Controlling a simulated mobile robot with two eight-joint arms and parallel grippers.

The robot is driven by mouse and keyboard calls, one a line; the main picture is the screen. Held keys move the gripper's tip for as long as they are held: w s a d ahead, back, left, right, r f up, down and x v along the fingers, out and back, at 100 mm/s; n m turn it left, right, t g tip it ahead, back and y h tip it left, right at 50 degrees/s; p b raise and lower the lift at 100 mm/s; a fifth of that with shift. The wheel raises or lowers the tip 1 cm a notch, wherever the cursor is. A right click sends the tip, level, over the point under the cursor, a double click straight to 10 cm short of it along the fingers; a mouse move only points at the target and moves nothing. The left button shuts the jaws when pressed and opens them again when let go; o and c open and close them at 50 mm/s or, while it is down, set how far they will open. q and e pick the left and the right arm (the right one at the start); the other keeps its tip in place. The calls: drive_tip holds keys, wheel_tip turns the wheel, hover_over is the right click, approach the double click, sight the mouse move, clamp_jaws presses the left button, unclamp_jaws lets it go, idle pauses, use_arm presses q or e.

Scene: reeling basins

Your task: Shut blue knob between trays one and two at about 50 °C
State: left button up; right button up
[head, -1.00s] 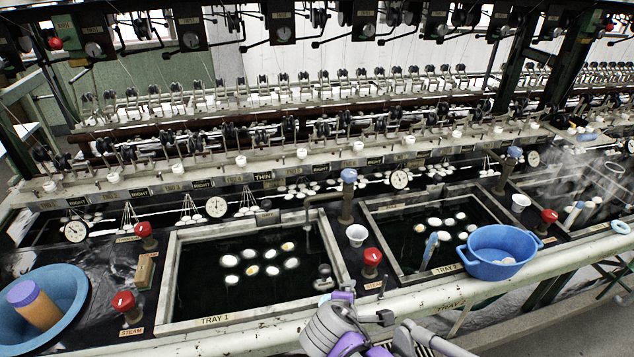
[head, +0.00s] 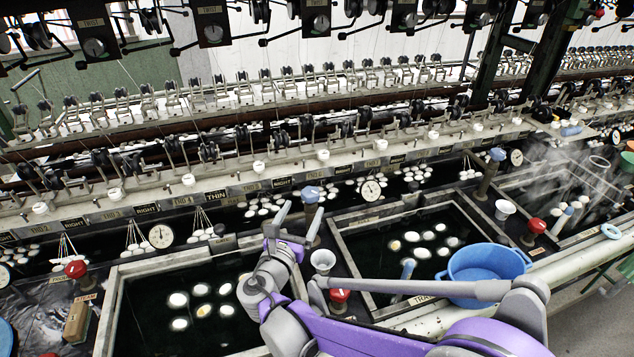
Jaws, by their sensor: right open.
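The blue knob (head: 310,194) stands on a post between tray one (head: 165,262) on the left and tray two (head: 385,212) on the right. My right gripper (head: 302,210) is open and empty, with its two fingertips just below the knob in the picture. I cannot tell whether a finger touches it. My right arm hides part of the post and of both trays. A round dial (head: 371,189) sits behind tray two; its reading is too small to tell. My left gripper is out of view.
Pale cocoons float in both trays. A white cup (head: 323,261) and a red knob (head: 339,296) stand close to my right arm. A blue bowl (head: 487,268) is at tray two's front right. Another blue knob (head: 497,154) stands farther right.

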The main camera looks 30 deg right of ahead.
sight(317, 188)
drive_tip(key=x, duration=1)
drive_tip(key=shift+p, duration=0.3)
drive_tip(key=shift+a, duration=0.1)
clamp_jaws()
drive_tip(key=shift+m, duration=0.3)
drive_tip(key=m+g+h, duration=0.1)
drive_tip(key=g, duration=0.1)
drive_tip(key=m+g+h+b, duration=0.1)
drive_tip(key=m+g+h, duration=0.1)
drive_tip(key=shift+s+d+g, duration=0.2)
drive_tip(key=shift+s+g, duration=0.2)
drive_tip(key=shift+s+d+m+g+h, duration=0.1)
drive_tip(key=shift+s+m+g+h, duration=0.15)
drive_tip(key=shift+m+g, duration=0.65)
drive_tip(key=shift+s+m+g+h, duration=0.2)
drive_tip(key=shift+m+g, duration=0.35)
drive_tip(key=shift+g, duration=0.7)
drive_tip(key=shift+s+d+m+g+h, duration=0.15)
drive_tip(key=shift+m+g+h, duration=0.1)
drive_tip(key=shift+m+g, duration=0.65)
drive_tip(key=shift+g, duration=0.45)
